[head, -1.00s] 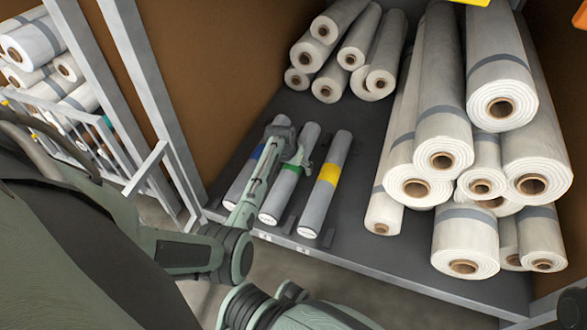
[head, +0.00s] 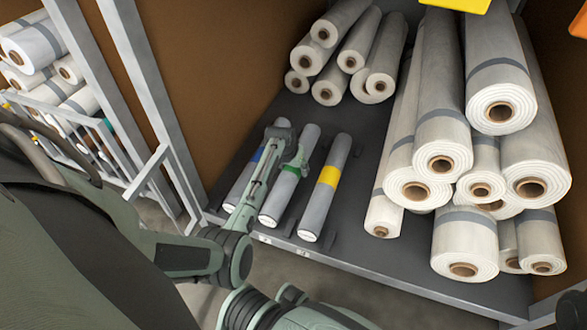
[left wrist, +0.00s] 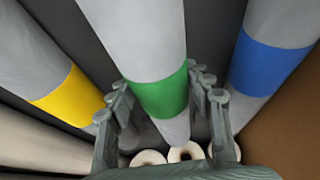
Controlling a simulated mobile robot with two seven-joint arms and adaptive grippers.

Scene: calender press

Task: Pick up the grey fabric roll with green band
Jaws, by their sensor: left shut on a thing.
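The grey fabric roll with the green band (head: 271,207) lies on the dark shelf floor between two similar grey rolls. My left gripper (head: 291,160) reaches over it from above, with a finger on each side at the green band. In the left wrist view, the green band (left wrist: 161,97) sits between the two fingers of the left gripper (left wrist: 160,88), which is shut on the roll. The roll appears to rest on the shelf, and I cannot see any gap under it. My arm hides part of its left side. My right gripper is not in view.
A roll with a yellow band (head: 323,190) lies close on the right, and one with a blue band (left wrist: 268,66) on the other side. Large white rolls (head: 440,150) are stacked at the right. A metal post (head: 150,100) stands left. Bare shelf floor (head: 300,108) lies behind.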

